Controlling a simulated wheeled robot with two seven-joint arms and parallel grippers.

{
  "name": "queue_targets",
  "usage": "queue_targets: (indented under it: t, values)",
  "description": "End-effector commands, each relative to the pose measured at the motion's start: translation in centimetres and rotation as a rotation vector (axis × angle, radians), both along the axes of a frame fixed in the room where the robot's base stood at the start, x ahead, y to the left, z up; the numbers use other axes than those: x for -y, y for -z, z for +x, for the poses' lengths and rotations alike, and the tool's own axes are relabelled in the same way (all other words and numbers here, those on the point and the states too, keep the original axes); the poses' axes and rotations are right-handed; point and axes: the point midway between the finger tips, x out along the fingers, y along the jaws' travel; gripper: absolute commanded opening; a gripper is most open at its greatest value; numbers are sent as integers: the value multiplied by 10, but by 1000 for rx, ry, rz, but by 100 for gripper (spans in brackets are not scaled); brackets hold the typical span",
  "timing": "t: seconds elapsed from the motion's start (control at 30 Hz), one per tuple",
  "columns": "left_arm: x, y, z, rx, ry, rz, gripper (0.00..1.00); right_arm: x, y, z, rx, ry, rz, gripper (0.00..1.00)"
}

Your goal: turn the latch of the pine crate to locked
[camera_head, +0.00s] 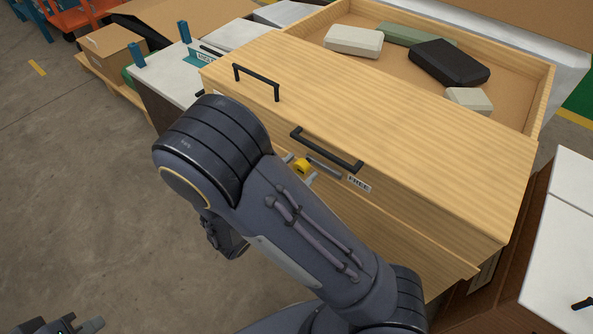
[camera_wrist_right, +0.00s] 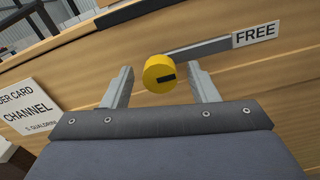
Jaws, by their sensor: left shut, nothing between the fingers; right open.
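The pine crate (camera_head: 400,150) is a large pale wooden box with dark handles. Its latch on the front face has a yellow round hub (camera_wrist_right: 163,74) with a dark slot and a grey bar (camera_wrist_right: 205,48). The bar points right, to the FREE label (camera_wrist_right: 255,33). The hub also shows in the head view (camera_head: 302,167), partly behind my right arm. My right gripper (camera_wrist_right: 159,70) is open, with one finger on each side of the hub and gaps visible. My left gripper (camera_head: 82,326) is shut and empty at the bottom left, partly cut off by the frame.
Several blocks, one of them black (camera_head: 449,63), lie in the crate's open top. A dark handle (camera_head: 326,150) juts from the crate beside the latch. A white card (camera_wrist_right: 38,107) is on the front face. A white-topped unit (camera_head: 565,225) stands at right.

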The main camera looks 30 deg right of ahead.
Motion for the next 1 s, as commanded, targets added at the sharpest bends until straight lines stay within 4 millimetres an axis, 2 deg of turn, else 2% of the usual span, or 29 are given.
queue_targets:
  t: [0.1, 0.5, 0.77, 1.0]
  values:
    - [0, 0, 0, 0, 0, 0, 0, 0, 0, 0, 0, 0, 0, 52]
    - [0, 0, 0, 0, 0, 0, 0, 0, 0, 0, 0, 1, 1, 0]
    - [0, -3, 0, 0, 0, 0, 0, 0, -1, 0, -12, 1, -3, 0]
    - [0, -21, 0, 0, 0, 0, 0, 0, -4, 0, -95, 1, -39, 0]
